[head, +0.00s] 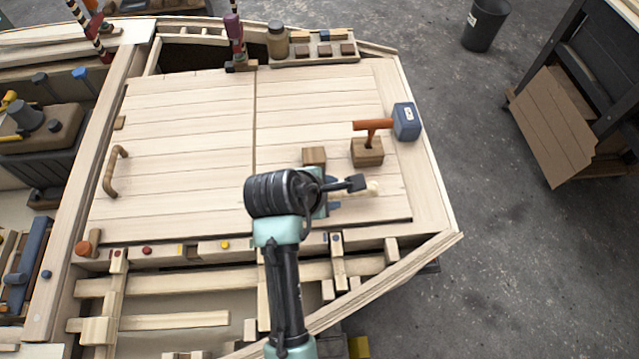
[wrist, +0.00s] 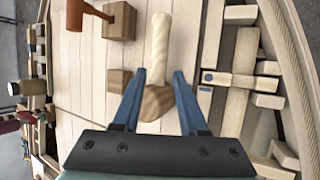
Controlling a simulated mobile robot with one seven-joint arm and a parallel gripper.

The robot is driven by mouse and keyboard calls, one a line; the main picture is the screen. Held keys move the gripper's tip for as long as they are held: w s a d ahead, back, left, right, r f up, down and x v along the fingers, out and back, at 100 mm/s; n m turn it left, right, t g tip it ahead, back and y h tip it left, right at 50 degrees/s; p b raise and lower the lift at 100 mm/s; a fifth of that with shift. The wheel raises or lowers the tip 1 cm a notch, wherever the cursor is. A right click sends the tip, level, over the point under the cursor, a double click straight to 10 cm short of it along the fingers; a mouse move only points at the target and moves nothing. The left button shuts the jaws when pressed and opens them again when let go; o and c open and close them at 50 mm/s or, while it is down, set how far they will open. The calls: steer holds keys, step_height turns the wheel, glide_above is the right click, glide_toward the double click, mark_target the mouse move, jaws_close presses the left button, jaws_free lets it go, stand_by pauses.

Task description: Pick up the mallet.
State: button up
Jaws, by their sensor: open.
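Between the fingers is a different-looking piece with a cream shaft (wrist: 159,40) and a rounded brown end (wrist: 156,103). I cannot tell whether the fingers touch it.
A small wooden block (head: 314,156) stands beside my gripper. A curved wooden handle (head: 116,171) is at the deck's left. A brown jar (head: 278,40) and a compartmented tray (head: 335,58) stand at the back. The deck's left half is mostly clear; slatted framing lies in front.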

mark_target(341, 192)
steer(key=x, duration=0.9)
steer(key=shift+w+a+f+b, duration=0.1)
steer(key=shift+w+f+b, duration=0.1)
steer(key=shift+f+b, duration=0.1)
jaws_close()
